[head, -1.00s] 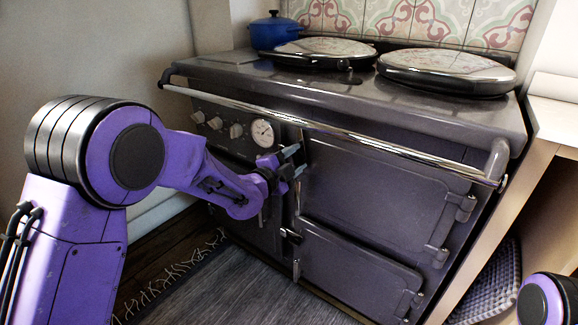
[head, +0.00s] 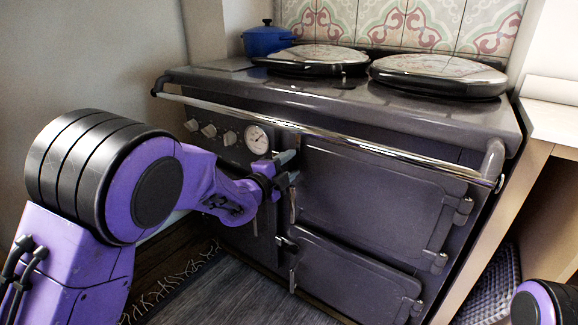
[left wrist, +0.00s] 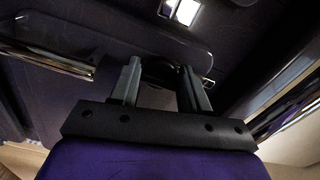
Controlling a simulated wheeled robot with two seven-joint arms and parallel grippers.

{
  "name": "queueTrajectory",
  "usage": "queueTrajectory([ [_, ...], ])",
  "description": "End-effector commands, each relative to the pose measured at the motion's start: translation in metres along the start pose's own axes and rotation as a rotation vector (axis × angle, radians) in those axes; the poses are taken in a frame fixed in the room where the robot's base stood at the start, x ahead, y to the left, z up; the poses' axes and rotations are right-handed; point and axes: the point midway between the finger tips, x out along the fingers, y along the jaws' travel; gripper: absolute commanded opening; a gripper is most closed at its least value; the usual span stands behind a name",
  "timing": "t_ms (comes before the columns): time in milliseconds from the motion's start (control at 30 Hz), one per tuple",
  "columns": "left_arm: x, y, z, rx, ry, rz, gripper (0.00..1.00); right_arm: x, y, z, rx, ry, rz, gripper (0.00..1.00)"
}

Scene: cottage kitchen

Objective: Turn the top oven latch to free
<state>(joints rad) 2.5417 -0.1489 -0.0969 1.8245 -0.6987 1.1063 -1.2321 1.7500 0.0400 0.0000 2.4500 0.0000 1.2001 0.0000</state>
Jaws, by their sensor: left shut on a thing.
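The top oven door (head: 375,190) is a dark grey panel on the front of the range cooker, and it looks closed. My left gripper (head: 289,168) is at the door's upper left edge, where the top oven latch sits. Its two grey fingers are shut on the latch, which they largely hide in the head view. A thin upright metal strip (head: 292,206) shows just below the fingers. In the left wrist view, my left gripper (left wrist: 161,88) has a dark piece between its fingers. How far the latch is turned cannot be told. My right gripper is out of view.
A chrome rail (head: 330,138) runs across the cooker front, above the gripper. The lower oven door (head: 350,280) is below, with its own latch (head: 286,244). Knobs and a round gauge (head: 257,139) are to the left. A wooden unit (head: 500,215) stands close on the right.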

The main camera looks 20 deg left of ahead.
Motion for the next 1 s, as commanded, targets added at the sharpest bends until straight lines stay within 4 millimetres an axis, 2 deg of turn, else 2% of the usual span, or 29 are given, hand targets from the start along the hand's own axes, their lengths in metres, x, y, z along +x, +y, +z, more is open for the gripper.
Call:
queueTrajectory([
  [33,0.0,-0.002,0.002,0.003,-0.004,-0.004,0.56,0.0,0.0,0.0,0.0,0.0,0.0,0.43],
  [67,0.0,-0.002,0.002,0.003,-0.004,-0.004,0.65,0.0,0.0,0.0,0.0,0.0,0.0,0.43],
  [100,0.0,-0.002,0.002,0.003,-0.003,-0.004,0.67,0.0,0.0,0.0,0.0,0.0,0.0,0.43],
  [333,0.0,-0.001,0.0,0.001,-0.001,-0.002,0.67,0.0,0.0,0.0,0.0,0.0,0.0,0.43],
  [433,-0.006,-0.002,0.0,0.001,-0.001,-0.002,0.67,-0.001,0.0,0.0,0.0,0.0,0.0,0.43],
  [800,-0.087,-0.002,0.001,0.001,-0.005,-0.003,0.67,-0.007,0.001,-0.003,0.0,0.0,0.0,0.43],
  [1000,-0.105,-0.001,0.001,0.001,-0.004,-0.003,0.67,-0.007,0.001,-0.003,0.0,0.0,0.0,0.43],
])
